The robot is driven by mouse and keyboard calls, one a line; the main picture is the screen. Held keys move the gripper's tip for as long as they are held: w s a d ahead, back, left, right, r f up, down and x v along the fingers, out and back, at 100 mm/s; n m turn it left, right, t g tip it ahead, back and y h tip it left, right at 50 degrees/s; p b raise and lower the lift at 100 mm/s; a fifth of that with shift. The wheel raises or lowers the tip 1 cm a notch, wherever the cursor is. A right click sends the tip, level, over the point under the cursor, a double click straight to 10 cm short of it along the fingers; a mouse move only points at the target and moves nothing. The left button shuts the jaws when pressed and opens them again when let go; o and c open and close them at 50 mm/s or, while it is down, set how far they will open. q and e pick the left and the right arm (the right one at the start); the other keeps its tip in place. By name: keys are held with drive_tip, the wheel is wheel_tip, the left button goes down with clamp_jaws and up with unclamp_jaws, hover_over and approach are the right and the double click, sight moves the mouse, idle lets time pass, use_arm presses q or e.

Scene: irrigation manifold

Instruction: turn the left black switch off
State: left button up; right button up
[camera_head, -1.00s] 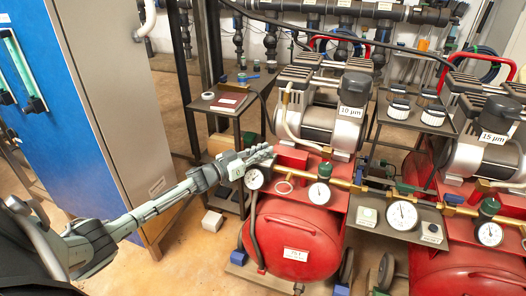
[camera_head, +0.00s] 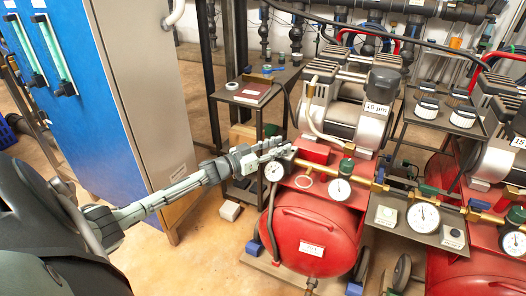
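My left gripper (camera_head: 284,149) reaches in from the left to the left compressor, its tips at the left side of a small red box (camera_head: 313,152) on top of the red tank (camera_head: 305,235). I cannot tell whether the tips touch the box or how wide the fingers are. No black switch shows clearly on this box; the side by the gripper is partly hidden. My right gripper is not in view.
Dial gauges (camera_head: 340,189) and brass piping (camera_head: 360,180) sit close to the gripper. A blue cabinet (camera_head: 75,95) stands at left. The floor (camera_head: 190,262) in front is mostly clear.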

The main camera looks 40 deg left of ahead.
use_arm(q)
drive_tip(key=v, duration=0.9)
drive_tip(key=shift+s+a, duration=0.1)
drive_tip(key=shift+s, duration=0.05)
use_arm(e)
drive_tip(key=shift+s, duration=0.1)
